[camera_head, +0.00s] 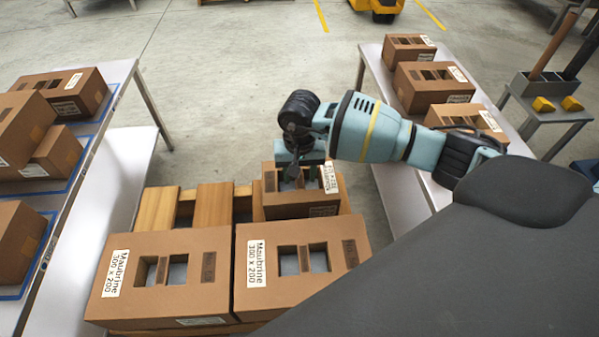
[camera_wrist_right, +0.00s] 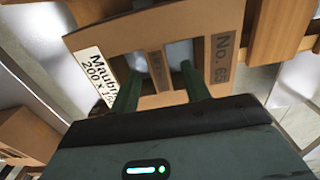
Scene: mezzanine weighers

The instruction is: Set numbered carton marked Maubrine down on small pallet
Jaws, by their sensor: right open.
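My right gripper (camera_head: 300,168) is over a brown carton (camera_head: 325,207) at the back right of the small wooden pallet (camera_head: 213,205). The carton looks level and appears to rest on the slats. Two larger Maubrine 300 x 200 cartons (camera_head: 213,242) (camera_head: 335,231) fill the pallet's front. My left gripper is out of view.
Bare slats show at the pallet's back left. A right table (camera_head: 373,57) bears 3 cartons (camera_head: 441,77). A grey stand (camera_head: 548,112) holds tools behind it. The floor beyond is mostly clear.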

